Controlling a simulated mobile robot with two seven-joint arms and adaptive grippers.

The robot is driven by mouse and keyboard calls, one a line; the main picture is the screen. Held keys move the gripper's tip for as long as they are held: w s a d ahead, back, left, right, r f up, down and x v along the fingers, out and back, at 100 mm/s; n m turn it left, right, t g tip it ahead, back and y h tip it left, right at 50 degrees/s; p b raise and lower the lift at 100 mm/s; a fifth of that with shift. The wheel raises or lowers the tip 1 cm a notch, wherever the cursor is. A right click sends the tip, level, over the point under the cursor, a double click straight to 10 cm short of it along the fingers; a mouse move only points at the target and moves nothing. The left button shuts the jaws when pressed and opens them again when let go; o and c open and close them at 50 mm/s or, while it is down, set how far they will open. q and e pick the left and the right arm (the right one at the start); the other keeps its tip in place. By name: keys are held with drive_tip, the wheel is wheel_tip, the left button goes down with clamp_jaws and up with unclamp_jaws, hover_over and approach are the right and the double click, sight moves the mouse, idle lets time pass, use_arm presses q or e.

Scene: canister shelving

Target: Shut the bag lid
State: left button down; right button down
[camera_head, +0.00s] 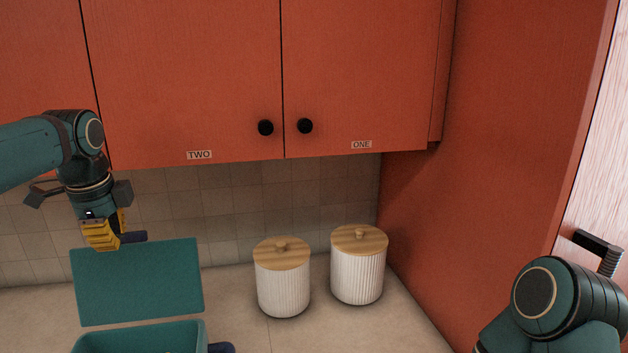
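The teal bag (140,338) stands on the counter at the lower left, cut off by the bottom edge of the head view. Its flat teal lid (137,283) is raised, standing nearly upright behind the opening. My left gripper (102,243), with yellow fingers pointing down, is at the lid's upper left edge. Whether it touches the lid, and whether its fingers are apart, I cannot tell. My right arm shows at the lower right, but its gripper is out of view.
Two white ribbed canisters with wooden lids, the left one (283,289) and the right one (357,278), stand right of the bag. Orange cabinets labelled TWO (185,80) and ONE (365,75) hang above, closed. An orange side panel (490,150) bounds the counter on the right.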

use_arm(q)
drive_tip(key=shift+s+d+r+b, duration=0.1)
drive_tip(key=shift+s+d+b, duration=0.05)
drive_tip(key=shift+s, duration=0.35)
drive_tip(key=shift+s+d+r+b, duration=0.1)
drive_tip(key=shift+s+b, duration=0.05)
drive_tip(key=shift+s, duration=0.3)
drive_tip(key=shift+s+f, duration=0.1)
drive_tip(key=shift+s, duration=0.05)
drive_tip(key=s+d+f+b, duration=0.1)
drive_tip(key=s+d+b, duration=0.1)
drive_tip(key=s+b, duration=0.2)
drive_tip(key=shift+s+f, duration=0.25)
drive_tip(key=shift+s, duration=1.6)
